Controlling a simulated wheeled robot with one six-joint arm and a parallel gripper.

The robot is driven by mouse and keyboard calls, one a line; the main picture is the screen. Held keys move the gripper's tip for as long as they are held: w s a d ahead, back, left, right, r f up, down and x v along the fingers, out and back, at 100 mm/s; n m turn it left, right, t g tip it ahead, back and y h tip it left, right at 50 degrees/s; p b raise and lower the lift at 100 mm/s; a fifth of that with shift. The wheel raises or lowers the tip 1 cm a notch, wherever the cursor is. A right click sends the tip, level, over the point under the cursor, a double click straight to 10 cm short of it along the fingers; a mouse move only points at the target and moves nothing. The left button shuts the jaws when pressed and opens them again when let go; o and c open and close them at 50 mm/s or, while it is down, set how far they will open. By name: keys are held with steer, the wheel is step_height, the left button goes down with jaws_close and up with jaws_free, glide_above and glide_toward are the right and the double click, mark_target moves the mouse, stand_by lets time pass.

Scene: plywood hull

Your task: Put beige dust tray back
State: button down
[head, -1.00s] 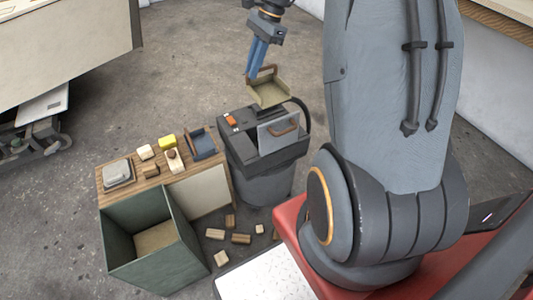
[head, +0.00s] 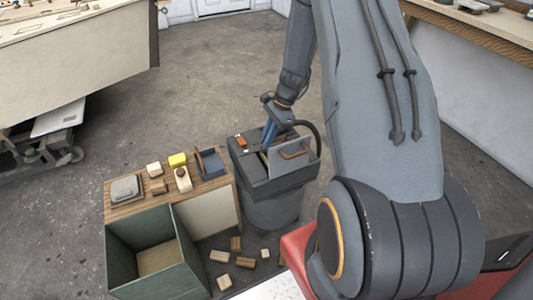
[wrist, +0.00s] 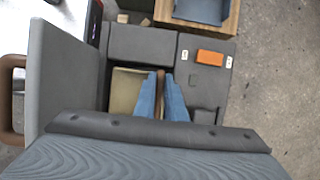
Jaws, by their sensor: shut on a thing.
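The beige dust tray (wrist: 125,90) is in the opening of the dark grey machine (head: 262,180); how deep it sits is hard to tell. My gripper (wrist: 160,92) points down with its blue fingers shut on the tray's brown handle (wrist: 160,78). In the head view my gripper (head: 268,138) is at the machine's top, and the tray is almost wholly hidden. A grey panel (head: 286,155) with a brown handle stands upright beside the opening; in the wrist view the panel (wrist: 65,75) is left of the tray.
An orange switch (wrist: 210,58) is on the machine's top. A wooden-topped bench (head: 150,203) beside it holds a blue tray (head: 210,163), a yellow block (head: 177,160) and small wooden pieces. A green open bin (head: 150,265) stands in front. Several wood offcuts (head: 219,256) lie on the floor.

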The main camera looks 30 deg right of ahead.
mark_target(266, 155)
steer(key=shift+f, duration=3.4)
steer(key=shift+f, duration=0.1)
steer(key=c, duration=2.2)
jaws_free()
steer(key=shift+o, duration=0.5)
